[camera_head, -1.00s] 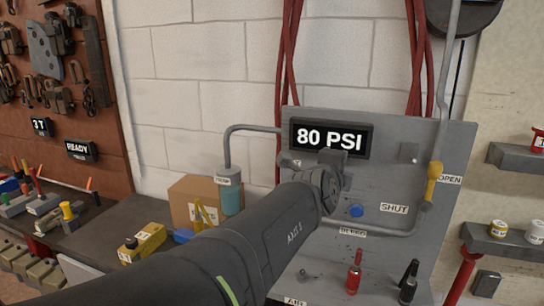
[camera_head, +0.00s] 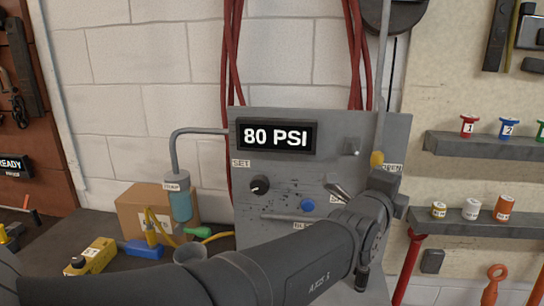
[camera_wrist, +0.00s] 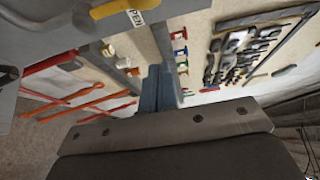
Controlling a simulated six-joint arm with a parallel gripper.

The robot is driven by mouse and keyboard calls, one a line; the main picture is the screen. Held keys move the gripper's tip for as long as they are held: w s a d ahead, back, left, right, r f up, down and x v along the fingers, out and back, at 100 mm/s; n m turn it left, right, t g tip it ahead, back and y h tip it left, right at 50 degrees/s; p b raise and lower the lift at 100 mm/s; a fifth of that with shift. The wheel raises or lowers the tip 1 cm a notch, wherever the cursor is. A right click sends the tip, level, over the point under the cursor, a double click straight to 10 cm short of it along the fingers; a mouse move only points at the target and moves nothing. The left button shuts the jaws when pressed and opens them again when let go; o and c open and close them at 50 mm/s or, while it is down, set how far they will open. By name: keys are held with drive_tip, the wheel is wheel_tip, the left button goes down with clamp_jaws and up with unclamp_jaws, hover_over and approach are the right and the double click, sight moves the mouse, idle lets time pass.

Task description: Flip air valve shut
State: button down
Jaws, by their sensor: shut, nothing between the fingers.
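The air valve's yellow handle (camera_head: 377,160) stands upright on the grey pipe at the right side of the panel, beside the OPEN label (camera_head: 393,169). My wrist hides its lower part. In the wrist view the yellow handle (camera_wrist: 115,8) lies at the top left with part of its label, apart from my fingers. My gripper (camera_wrist: 162,74) is shut and empty, to the right of the handle in that picture. In the head view my wrist covers the lower right of the panel, and I cannot make out the fingertips. The SHUT label is hidden there.
The grey panel (camera_head: 222,148) carries an 80 PSI display (camera_head: 277,137), a black knob (camera_head: 260,185) and a blue button (camera_head: 308,205). Shelves (camera_head: 480,145) with spools and small cans are to the right. A cardboard box (camera_head: 135,207) and tools stand on the bench at left.

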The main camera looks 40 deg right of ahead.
drive_tip(key=shift+w+d, duration=1)
drive_tip(key=shift+d, duration=0.25)
drive_tip(key=shift+w+d, duration=0.95)
drive_tip(key=shift+d, duration=0.25)
drive_tip(key=shift+w+d, duration=1)
drive_tip(key=shift+d, duration=0.25)
